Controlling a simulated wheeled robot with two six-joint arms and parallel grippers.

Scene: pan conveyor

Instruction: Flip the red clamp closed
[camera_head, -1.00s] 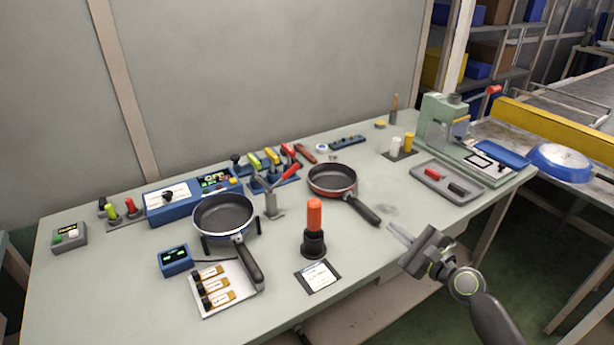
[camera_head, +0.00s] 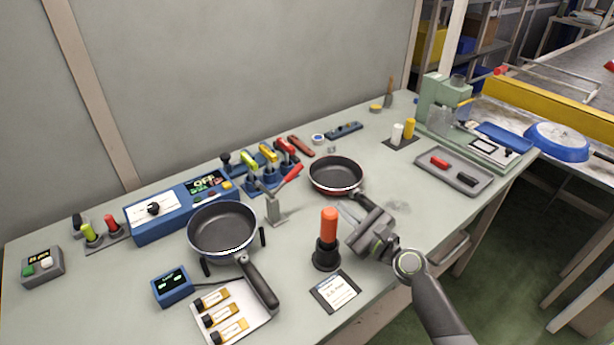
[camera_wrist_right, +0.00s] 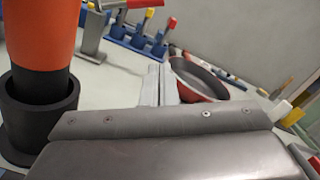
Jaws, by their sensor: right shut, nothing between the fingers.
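The clamp (camera_head: 274,208) is a grey metal upright on the table with a red handle (camera_head: 292,174) that slants up to the right. It stands just right of the blue-rimmed pan (camera_head: 223,231). In the right wrist view the clamp's post (camera_wrist_right: 93,36) shows at the upper left, with its red handle (camera_wrist_right: 137,4) cut by the top edge. My right gripper (camera_head: 346,213) is shut and empty, right of the orange-handled tool and apart from the clamp. Its closed fingers (camera_wrist_right: 158,84) point toward the back of the table. My left gripper is out of view.
The orange-handled tool (camera_head: 328,228) stands in a black holder between my right gripper and the clamp. A red pan (camera_head: 336,176) lies behind the gripper. Blue stands with coloured levers (camera_head: 265,179) are behind the clamp. A card (camera_head: 335,292) lies in front.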

